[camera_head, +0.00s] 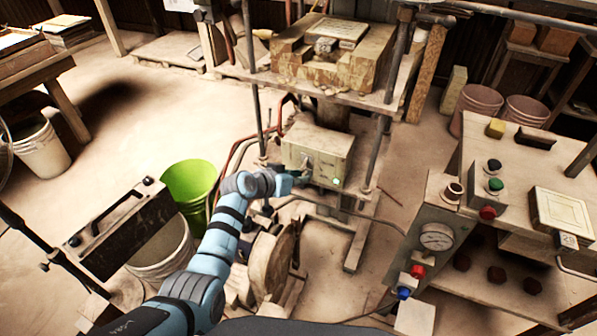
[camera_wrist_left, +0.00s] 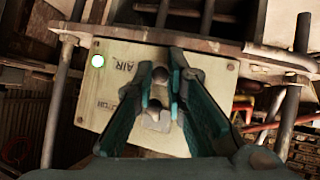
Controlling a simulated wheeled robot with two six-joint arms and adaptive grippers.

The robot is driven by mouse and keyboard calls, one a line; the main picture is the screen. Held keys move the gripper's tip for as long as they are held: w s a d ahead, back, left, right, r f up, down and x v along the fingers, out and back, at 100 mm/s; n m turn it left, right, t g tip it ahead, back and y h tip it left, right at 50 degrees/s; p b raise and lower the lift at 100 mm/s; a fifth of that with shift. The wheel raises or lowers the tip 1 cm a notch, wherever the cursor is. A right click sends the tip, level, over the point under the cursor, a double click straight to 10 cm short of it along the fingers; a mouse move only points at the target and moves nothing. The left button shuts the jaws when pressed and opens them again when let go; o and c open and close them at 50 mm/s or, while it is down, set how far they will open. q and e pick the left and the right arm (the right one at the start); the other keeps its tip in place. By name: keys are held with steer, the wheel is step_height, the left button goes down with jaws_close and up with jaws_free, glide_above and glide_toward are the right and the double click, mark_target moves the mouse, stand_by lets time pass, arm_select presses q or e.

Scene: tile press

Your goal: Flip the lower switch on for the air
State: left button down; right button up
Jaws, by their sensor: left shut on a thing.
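The pale switch box (camera_head: 318,150) is fixed low on the press frame, under the upper shelf. In the left wrist view its face plate (camera_wrist_left: 98,105) carries an "AIR" label and a lit, whitish-green lamp (camera_wrist_left: 98,61). My left gripper (camera_head: 300,175) reaches the front of this box; in the left wrist view its fingers close in on the switch lever (camera_wrist_left: 158,76), one on each side. The gripper is shut on this lever. The fingers hide part of the lever and of the lettering, so its exact position is hard to tell. My right gripper is not in view.
The press shelf (camera_head: 372,97) is above the box, with metal posts beside it. A green bucket (camera_head: 190,182) stands left of my arm. At right are a control panel with a gauge (camera_head: 436,237) and a bench with buttons. Hoses run near the box.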

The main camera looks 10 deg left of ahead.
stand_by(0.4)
arm_select(q)
steer(key=c, duration=1.6)
jaws_free()
steer(key=v, duration=1.2)
steer(key=shift+w+d+r, duration=0.1)
steer(key=shift+r, duration=0.05)
